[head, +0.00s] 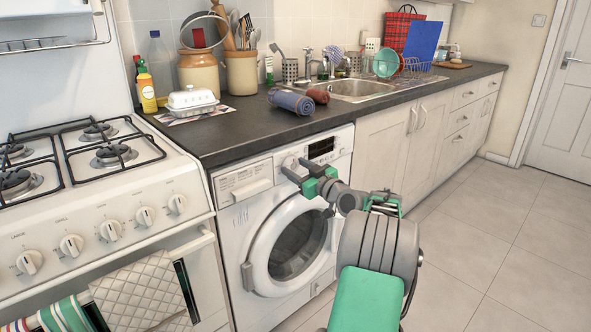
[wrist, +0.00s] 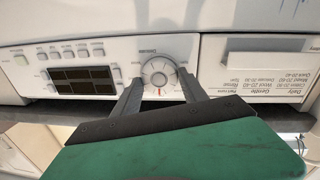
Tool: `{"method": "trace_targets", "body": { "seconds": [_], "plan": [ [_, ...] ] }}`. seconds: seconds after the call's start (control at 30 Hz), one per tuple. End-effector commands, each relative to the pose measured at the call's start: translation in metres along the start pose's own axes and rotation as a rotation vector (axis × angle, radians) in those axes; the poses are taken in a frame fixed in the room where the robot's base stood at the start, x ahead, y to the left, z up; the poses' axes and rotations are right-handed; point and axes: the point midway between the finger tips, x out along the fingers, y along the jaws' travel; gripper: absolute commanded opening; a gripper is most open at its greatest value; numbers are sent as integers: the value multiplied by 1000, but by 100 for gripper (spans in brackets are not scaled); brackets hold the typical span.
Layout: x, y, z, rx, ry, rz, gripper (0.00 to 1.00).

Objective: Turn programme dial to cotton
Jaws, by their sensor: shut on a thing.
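The programme dial (wrist: 158,72) is a round white-grey knob on the washer's white control panel. It shows upside down in the wrist view. A small reddish mark shows at its lower edge there; the markings around it are too small to read. My gripper (wrist: 158,86) has one finger on each side of the dial and is shut on it. In the head view my gripper (head: 297,172) reaches the upper front of the white washer (head: 236,235), and its fingers partly hide the dial (head: 290,162). The washer's round door is shut.
A dark display (wrist: 84,78) and small buttons sit on one side of the dial, the detergent drawer (wrist: 262,57) on the other. The dark worktop (head: 235,143) overhangs the panel. A white cooker (head: 100,215) stands to the left. Floor to the right is clear.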

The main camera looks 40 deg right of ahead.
Motion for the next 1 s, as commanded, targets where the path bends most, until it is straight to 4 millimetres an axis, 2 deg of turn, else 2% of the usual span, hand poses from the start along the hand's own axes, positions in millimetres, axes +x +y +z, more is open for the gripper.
{"method": "trace_targets", "body": {
  "seconds": [0.27, 0.7, 1.0],
  "plan": [
    [1, 0, -3, 112, -10, -6, 10],
    [1, 2, -6, 451, -38, -11, 10],
    [1, 3, -4, 620, -52, -13, 10]
  ]
}}
